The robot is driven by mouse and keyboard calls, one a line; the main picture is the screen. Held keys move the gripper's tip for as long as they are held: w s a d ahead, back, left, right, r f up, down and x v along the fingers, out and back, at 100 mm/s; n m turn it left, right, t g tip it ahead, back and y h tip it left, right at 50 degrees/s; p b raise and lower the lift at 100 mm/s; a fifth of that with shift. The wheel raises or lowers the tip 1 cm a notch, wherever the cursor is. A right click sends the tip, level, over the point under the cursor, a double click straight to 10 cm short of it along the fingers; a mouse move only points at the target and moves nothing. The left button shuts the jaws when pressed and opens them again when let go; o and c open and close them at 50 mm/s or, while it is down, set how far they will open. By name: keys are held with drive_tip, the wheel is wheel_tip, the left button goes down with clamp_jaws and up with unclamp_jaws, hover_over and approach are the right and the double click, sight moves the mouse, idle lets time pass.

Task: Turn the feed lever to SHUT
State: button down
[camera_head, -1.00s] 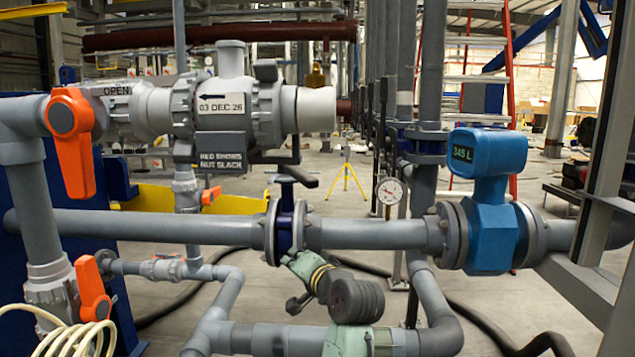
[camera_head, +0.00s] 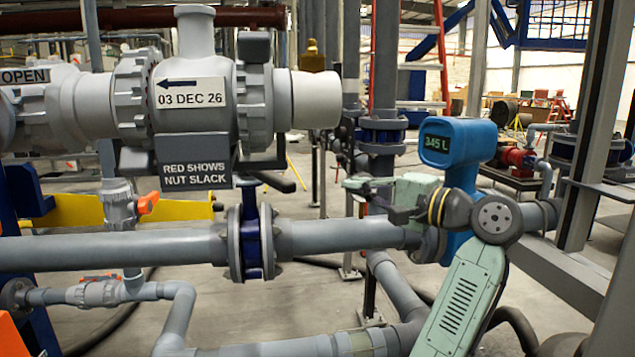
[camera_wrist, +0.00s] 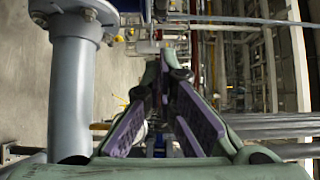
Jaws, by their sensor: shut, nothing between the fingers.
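No lever in view is labelled as the feed lever. A dark lever (camera_head: 280,178) sits on top of the blue butterfly valve (camera_head: 250,232) in the middle pipe. An OPEN plate (camera_head: 25,76) is at the left edge; the large orange lever beside it is out of frame. Small orange handles show on the thin upright pipe (camera_head: 148,203) and the low pipe (camera_head: 100,278). My gripper (camera_head: 352,187) is raised right of the blue valve, pointing left, apart from every lever. In the wrist view my gripper (camera_wrist: 160,65) has its fingers together, empty.
A grey valve assembly with a date plate (camera_head: 190,93) and a nut-slack plate (camera_head: 195,172) fills the upper left. A blue flow meter (camera_head: 458,145) reading 345 L stands behind my arm. Pipes run below; a steel post (camera_head: 590,130) stands at right.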

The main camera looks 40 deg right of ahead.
sight(264, 176)
drive_tip(key=w+a+p, duration=0.3)
drive_tip(key=w+a, duration=0.2)
drive_tip(key=w, duration=0.4)
drive_tip(key=shift+w, duration=0.25)
drive_tip(key=shift+a, duration=0.15)
drive_tip(key=shift+s+a+m+h, duration=0.1)
drive_tip(key=shift+a+m+h, duration=0.2)
drive_tip(key=shift+a+h, duration=0.2)
drive_tip(key=shift+a, duration=0.1)
